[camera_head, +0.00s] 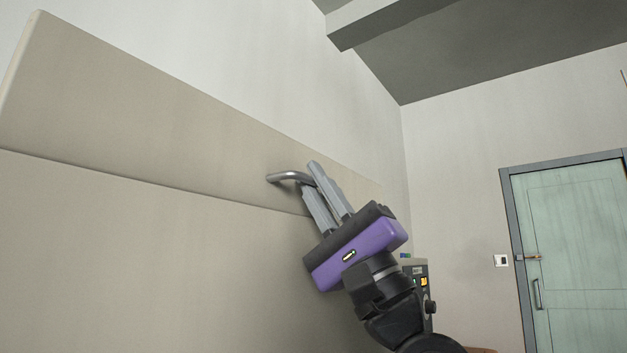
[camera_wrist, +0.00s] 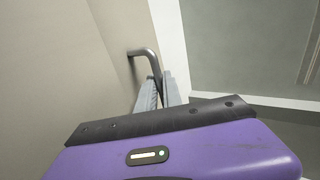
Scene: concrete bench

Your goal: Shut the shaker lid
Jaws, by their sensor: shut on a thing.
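The shaker lid (camera_head: 130,115) is a large beige panel above a similar beige front (camera_head: 120,240) in the head view. A dark seam runs between them; I cannot tell whether a gap lies behind it. A curved grey metal handle (camera_head: 288,177) stands out near the lid's right end. My gripper (camera_head: 312,178), purple with grey fingers, is shut on the handle's right part. In the wrist view the handle (camera_wrist: 147,56) bends from the beige surface (camera_wrist: 45,60) to the fingertips (camera_wrist: 160,82). The fingers hide the handle's other end.
A grey control box (camera_head: 424,283) with orange lit displays is partly hidden behind my arm. A pale green door (camera_head: 580,240) and a wall switch (camera_head: 501,260) are at the right. A grey beam (camera_head: 375,20) is overhead. The air right of my gripper looks clear.

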